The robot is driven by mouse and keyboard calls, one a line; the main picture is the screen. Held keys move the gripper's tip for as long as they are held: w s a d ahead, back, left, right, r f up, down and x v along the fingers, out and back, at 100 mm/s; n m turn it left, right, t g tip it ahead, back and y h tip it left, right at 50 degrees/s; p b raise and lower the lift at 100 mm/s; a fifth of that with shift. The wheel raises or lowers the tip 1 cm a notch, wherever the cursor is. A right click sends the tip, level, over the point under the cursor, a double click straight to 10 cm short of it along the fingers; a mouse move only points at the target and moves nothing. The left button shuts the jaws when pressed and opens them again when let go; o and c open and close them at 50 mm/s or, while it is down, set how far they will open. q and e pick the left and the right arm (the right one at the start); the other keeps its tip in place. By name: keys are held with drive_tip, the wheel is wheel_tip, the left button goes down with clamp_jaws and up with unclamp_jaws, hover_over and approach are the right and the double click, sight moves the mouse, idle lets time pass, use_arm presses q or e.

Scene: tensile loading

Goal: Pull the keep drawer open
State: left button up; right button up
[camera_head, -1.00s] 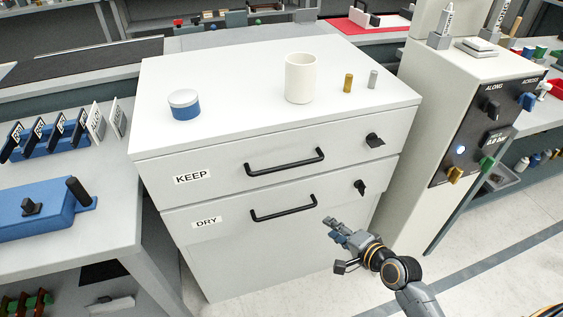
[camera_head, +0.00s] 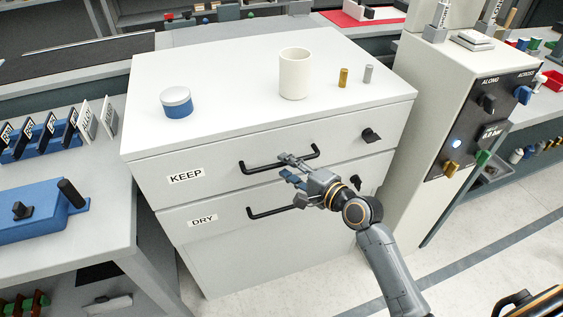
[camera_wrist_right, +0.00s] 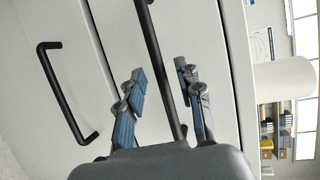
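The keep drawer (camera_head: 225,175) is the upper drawer of a white cabinet, labelled KEEP, and it looks closed. Its black bar handle (camera_head: 262,168) runs across the front and also shows in the right wrist view (camera_wrist_right: 160,55). My right gripper (camera_head: 287,169) is at the middle of this handle, with its fingers open. In the right wrist view the handle passes between the two apart fingers (camera_wrist_right: 163,98), and neither finger is seen pressing on it. The gripper hides part of the handle in the head view. My left gripper is not in view.
The dry drawer (camera_head: 215,237) with its own black handle (camera_head: 262,212) is just below. A black knob (camera_head: 371,136) sits right of the keep handle. A white cup (camera_head: 294,75), a blue-and-white tub (camera_head: 177,103) and two small cylinders stand on top. A control cabinet (camera_head: 412,120) stands right.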

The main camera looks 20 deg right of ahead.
drive_tip(key=shift+x, duration=1.45)
drive_tip(key=shift+c, duration=0.5)
clamp_jaws()
